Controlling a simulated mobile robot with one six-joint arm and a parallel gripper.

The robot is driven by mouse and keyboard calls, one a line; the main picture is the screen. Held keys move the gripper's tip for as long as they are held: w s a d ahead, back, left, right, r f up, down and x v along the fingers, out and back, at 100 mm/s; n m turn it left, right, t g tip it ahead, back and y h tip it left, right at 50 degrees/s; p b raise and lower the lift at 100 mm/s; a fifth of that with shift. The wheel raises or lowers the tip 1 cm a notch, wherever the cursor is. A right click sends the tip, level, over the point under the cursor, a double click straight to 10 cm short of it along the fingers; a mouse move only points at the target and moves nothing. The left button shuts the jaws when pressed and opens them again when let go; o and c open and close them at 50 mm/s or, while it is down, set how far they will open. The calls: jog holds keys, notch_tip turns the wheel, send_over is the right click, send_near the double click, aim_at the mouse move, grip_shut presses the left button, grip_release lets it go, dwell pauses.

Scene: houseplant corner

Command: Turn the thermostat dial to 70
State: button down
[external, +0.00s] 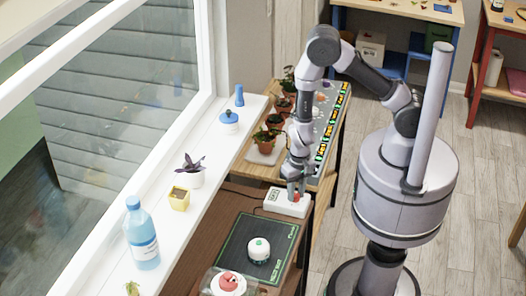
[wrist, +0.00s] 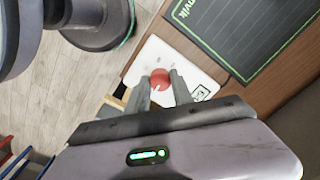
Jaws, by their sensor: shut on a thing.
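The thermostat is a white box (external: 276,206) on the brown table, near the table's right edge. It also shows in the wrist view (wrist: 185,55) with small dark markings on its face. Its dial is a round red knob (wrist: 160,77) with a pale mark near its lower edge. My gripper (wrist: 161,88) is at the box, its two grey fingers on either side of the red dial and shut on it. In the external view my gripper (external: 296,190) points down onto the box. The numbers around the dial are too small to read.
A dark green-lined mat (external: 240,243) lies beside the box, with a white-and-green round item (external: 259,250) on it. Potted plants (external: 272,138) stand behind my gripper. A blue bottle (external: 142,235) stands on the white windowsill (external: 200,215).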

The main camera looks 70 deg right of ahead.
aim_at(298, 195)
jog(key=m, duration=0.4)
jog(key=shift+m, duration=2)
jog(key=c, duration=1.1)
grip_release()
notch_tip(298, 195, up, 18)
jog(key=p, duration=1.6)
jog(key=shift+s+f, duration=0.25)
jog(key=shift+s, duration=0.1)
